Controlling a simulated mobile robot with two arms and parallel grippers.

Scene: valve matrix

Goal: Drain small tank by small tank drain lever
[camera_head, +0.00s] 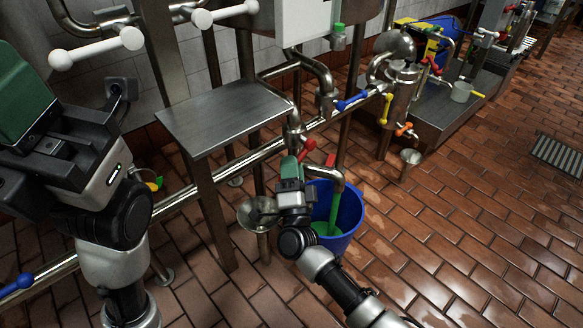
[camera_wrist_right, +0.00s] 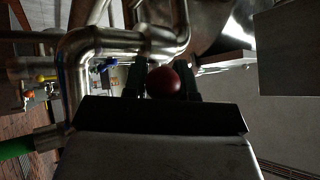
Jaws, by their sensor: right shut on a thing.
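The red-handled lever (camera_head: 307,147) sits on the pipe above the blue bucket (camera_head: 349,208). My right gripper (camera_head: 299,161) is at this lever. In the right wrist view its red ball end (camera_wrist_right: 163,82) is between the dark fingers (camera_wrist_right: 163,80), which are shut on it. A green stream (camera_head: 335,208) runs from the pipe spout (camera_head: 331,174) into the bucket, where green liquid lies. The stream also shows in the right wrist view (camera_wrist_right: 15,145). My left gripper (camera_head: 30,95) is at the left edge, away from the lever; its fingertips are not clear. I cannot tell which vessel is the small tank.
A steel table (camera_head: 225,115) stands left of the lever. A steel funnel (camera_head: 257,213) is beside the bucket. Pipes with a blue lever (camera_head: 351,101) and a yellow lever (camera_head: 386,108) run to the right. The tiled floor (camera_head: 470,220) at the right is mostly clear.

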